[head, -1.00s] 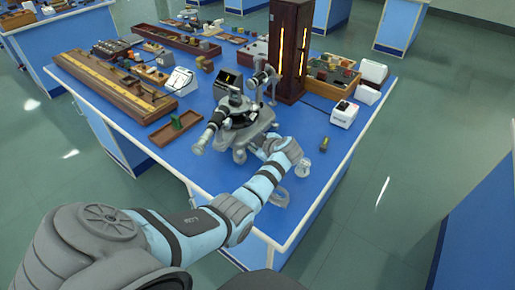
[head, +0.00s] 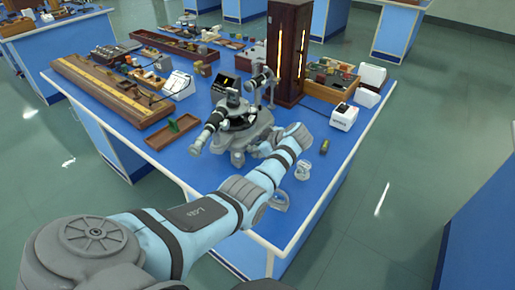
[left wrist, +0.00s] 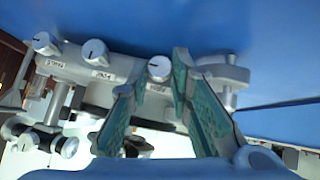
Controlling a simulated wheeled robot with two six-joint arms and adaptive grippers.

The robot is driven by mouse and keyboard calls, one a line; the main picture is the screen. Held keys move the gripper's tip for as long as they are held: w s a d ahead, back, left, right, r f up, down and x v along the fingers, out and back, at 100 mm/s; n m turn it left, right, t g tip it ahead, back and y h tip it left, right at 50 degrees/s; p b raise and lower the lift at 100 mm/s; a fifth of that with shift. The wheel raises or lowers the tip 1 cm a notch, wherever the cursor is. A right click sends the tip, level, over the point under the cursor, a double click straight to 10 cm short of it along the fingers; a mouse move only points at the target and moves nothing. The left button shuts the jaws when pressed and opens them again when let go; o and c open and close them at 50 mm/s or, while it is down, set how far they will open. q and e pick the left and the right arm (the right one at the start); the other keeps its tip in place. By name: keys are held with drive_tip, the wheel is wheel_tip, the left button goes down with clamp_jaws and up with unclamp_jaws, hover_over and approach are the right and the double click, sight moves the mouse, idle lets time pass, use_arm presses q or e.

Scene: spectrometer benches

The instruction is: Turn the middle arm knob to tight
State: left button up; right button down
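The grey spectrometer (head: 240,125) stands on the blue bench top. In the left wrist view its base carries three round pale knobs in a row, each with a dark pointer line and a small label too blurred to read surely. The middle knob (left wrist: 95,52) lies between the left knob (left wrist: 45,43) and the right knob (left wrist: 159,68). My left gripper (left wrist: 160,72) is open, its teal-padded fingers on either side of the right knob in the picture; I cannot tell whether they touch it. The middle knob is outside the fingers. My right gripper is out of view.
A dark wooden cabinet with glowing tubes (head: 289,50) stands behind the spectrometer. A white box (head: 343,117) and a small green-brown item (head: 324,146) lie to the right. A small wooden tray (head: 173,131) lies to the left. A clear glass item (head: 303,170) is near the wrist.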

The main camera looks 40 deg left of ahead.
use_arm(q)
drive_tip(key=shift+o, duration=0.8)
drive_tip(key=shift+d+r, duration=0.2)
drive_tip(key=v, duration=1.1)
drive_tip(key=shift+r, duration=0.15)
drive_tip(key=shift+s+d, duration=0.1)
